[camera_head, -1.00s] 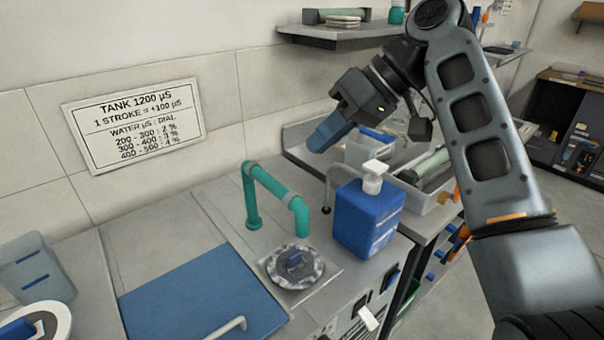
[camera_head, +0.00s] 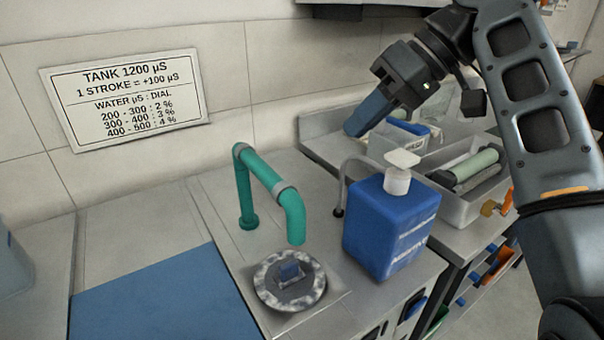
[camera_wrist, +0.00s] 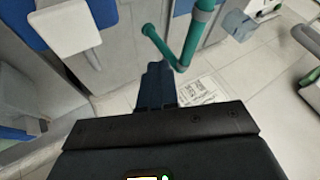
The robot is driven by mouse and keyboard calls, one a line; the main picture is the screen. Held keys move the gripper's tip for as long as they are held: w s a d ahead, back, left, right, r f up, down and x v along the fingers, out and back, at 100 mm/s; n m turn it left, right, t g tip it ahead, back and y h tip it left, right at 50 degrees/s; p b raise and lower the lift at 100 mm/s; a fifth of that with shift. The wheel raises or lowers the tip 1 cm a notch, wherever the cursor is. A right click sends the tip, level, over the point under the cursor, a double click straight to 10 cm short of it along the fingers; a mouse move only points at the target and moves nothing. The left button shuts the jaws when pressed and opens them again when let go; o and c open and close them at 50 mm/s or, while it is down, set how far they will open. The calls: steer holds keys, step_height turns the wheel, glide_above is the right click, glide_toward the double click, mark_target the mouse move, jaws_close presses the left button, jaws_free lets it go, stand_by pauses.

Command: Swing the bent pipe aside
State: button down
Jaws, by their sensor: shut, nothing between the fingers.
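The bent pipe (camera_head: 263,173) is teal with a grey collar. It rises from a round foot on the worktop, runs toward the front right and bends down, its open end above a round speckled disc (camera_head: 290,282). In the wrist view, a bent teal pipe (camera_wrist: 186,55) shows beyond the fingertips. My gripper (camera_head: 356,127) has blue fingers, shut and empty. It is raised at the right, behind the blue bottle in the picture and apart from the pipe. In the wrist view its fingers (camera_wrist: 157,82) are together.
A blue bottle (camera_head: 388,228) with a white cap stands right of the pipe. A thin grey tap (camera_head: 341,180) rises between them. A grey tray (camera_head: 470,205) is at the right. A blue panel (camera_head: 165,305) lies left. A sign (camera_head: 125,98) hangs on the wall.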

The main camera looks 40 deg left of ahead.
steer(key=shift+a+f, duration=0.1)
stand_by(0.3)
steer(key=s+a+f+p, duration=0.1)
steer(key=s+a+f, duration=0.5)
steer(key=a, duration=0.1)
steer(key=shift+s+f, duration=0.3)
steer(key=shift+f, duration=0.05)
steer(key=shift+s, duration=0.1)
